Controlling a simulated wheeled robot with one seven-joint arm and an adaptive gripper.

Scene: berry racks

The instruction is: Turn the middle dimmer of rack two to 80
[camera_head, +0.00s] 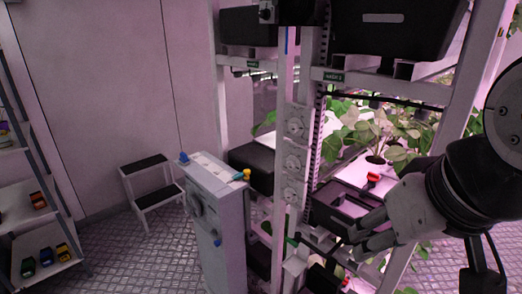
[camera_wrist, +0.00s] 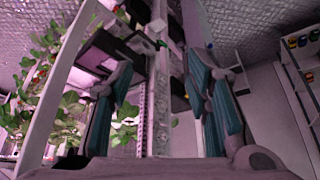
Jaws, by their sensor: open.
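Three white dimmers with round dials are stacked on the post by the sign for rack two (camera_head: 333,77) in the head view. The middle dimmer (camera_head: 292,162) sits between the upper dimmer (camera_head: 295,125) and the lower dimmer (camera_head: 290,194). Their settings are too small to read. My gripper (camera_head: 352,240) is open, to the right of and lower than the middle dimmer, apart from it. In the wrist view my gripper (camera_wrist: 162,70) has its teal-padded fingers spread and nothing held between them. The pale post shows between them there, with dial details unclear.
Plants (camera_head: 385,135) fill the rack behind. A grey cabinet (camera_head: 215,225) stands left of the post. A step stool (camera_head: 152,185) and shelves (camera_head: 35,215) are farther left.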

